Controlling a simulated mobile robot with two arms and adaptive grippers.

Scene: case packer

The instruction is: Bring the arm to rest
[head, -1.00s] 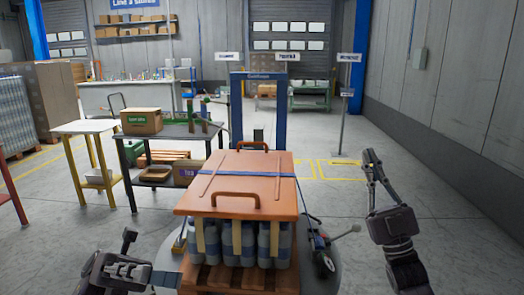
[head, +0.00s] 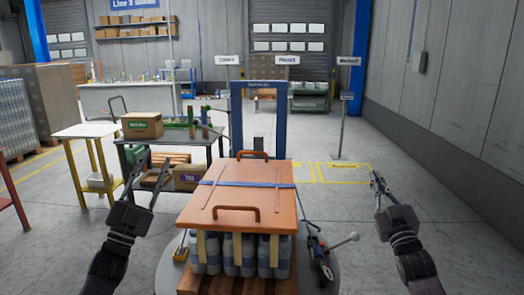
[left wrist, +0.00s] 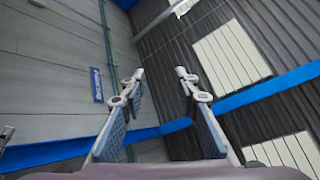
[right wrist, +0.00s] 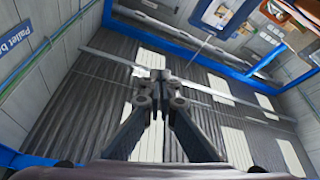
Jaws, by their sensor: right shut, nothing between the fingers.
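My left gripper (head: 151,176) is raised to the left of the pallet load in the head view. Its fingers stand apart and empty in the left wrist view (left wrist: 158,85). My right gripper (head: 377,180) is raised to the right of the load. Its fingertips meet with nothing between them in the right wrist view (right wrist: 158,80). Both wrist views look up at walls and roof. Between the grippers is an orange lid (head: 240,195) with two handles and a blue strap (head: 245,184), on grey-blue bottles (head: 240,252) on a wooden pallet (head: 236,285).
A dark table (head: 190,141) with boxes and a yellow-legged table (head: 85,131) stand at left. A blue mast (head: 237,125) rises behind the load. A lever (head: 342,243) sticks out right of the load. The floor at right (head: 460,240) is clear.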

